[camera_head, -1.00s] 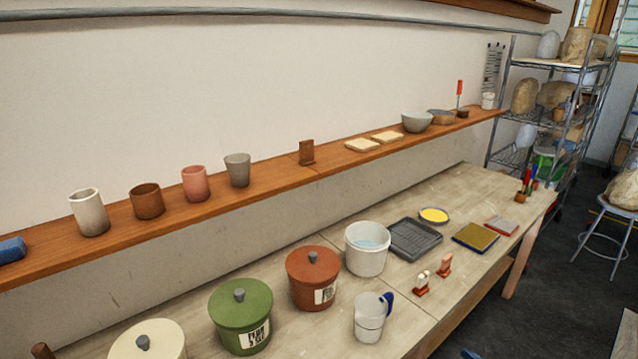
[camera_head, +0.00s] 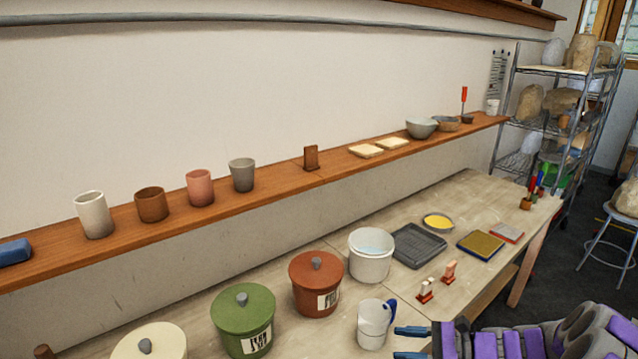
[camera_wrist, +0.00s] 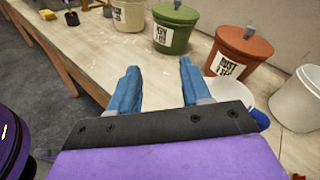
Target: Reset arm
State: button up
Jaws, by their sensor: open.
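My gripper (camera_head: 412,342) shows at the bottom right of the head view, with blue fingers and a purple and grey wrist. In the wrist view its two blue fingers (camera_wrist: 158,88) are spread apart with nothing between them. It is open and empty. In the head view the fingers are just right of a white mug with a blue handle (camera_head: 373,325). In the wrist view this mug is mostly hidden behind the right finger and mount.
The wooden table (camera_head: 465,203) holds green (camera_head: 243,320) and rust-red (camera_head: 317,284) lidded canisters, a white bucket (camera_head: 370,256), a dark tray (camera_head: 418,246) and small stamps (camera_head: 426,291). Several cups stand on the wall shelf (camera_head: 280,177). Dark floor (camera_wrist: 40,85) lies beside the table.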

jog(key=s+a+r+n+g+h, duration=0.35)
jog(key=s+a+n, duration=0.2)
jog(key=s, duration=0.35)
jog(key=s+a+r+n+g+h, duration=0.3)
jog(key=s+a+r+n+g, duration=0.15)
jog(key=s+a, duration=0.3)
jog(key=s+d+n+t+h, duration=0.1)
jog(key=s+d+n+h, duration=0.2)
jog(key=s, duration=0.5)
jog(key=s+d+r+n+t+h, duration=0.1)
jog(key=s+d+n+h, duration=0.3)
jog(key=s, duration=0.5)
jog(key=shift+h+b, duration=0.35)
jog(key=shift+h, duration=0.6)
